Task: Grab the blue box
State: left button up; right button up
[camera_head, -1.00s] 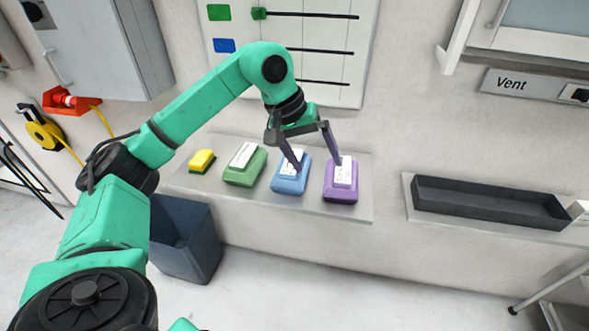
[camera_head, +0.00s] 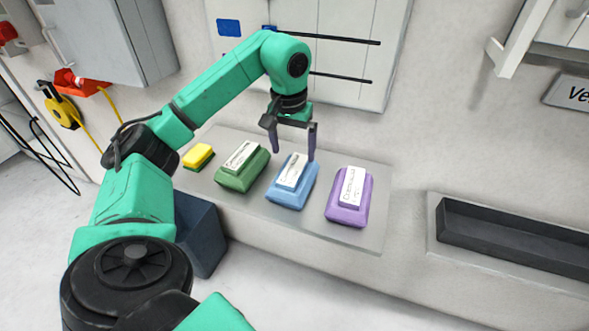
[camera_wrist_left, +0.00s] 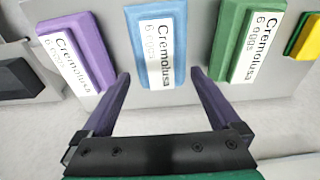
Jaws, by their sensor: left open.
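The blue box (camera_head: 284,195), an egg carton with a white label, sits on the grey shelf between the green box (camera_head: 233,180) and the purple box (camera_head: 355,212). My left gripper (camera_head: 290,155) is open and empty, with its fingers pointing down near the back of the blue box. In the left wrist view, the blue box (camera_wrist_left: 136,40) lies ahead of and between the two open fingers (camera_wrist_left: 158,78). The purple box (camera_wrist_left: 97,22) is to its left and the green box (camera_wrist_left: 222,45) to its right. My right gripper is not seen.
A yellow and green sponge (camera_head: 198,156) lies at the left end of the shelf (camera_head: 315,230). A dark bin (camera_head: 200,235) stands below it. A dark tray (camera_head: 510,240) is on a separate ledge at the right. A white board (camera_head: 340,35) hangs behind.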

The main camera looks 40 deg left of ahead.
aim_at(294, 168)
pick_arm(q)
notch_tip(294, 168, down, 4)
jog(key=shift+f+p, duration=0.2)
jog(key=shift+p, duration=0.2)
jog(key=shift+f, duration=0.25)
jog(key=shift+w, duration=0.1)
jog(key=shift+c, duration=0.4)
grip_shut()
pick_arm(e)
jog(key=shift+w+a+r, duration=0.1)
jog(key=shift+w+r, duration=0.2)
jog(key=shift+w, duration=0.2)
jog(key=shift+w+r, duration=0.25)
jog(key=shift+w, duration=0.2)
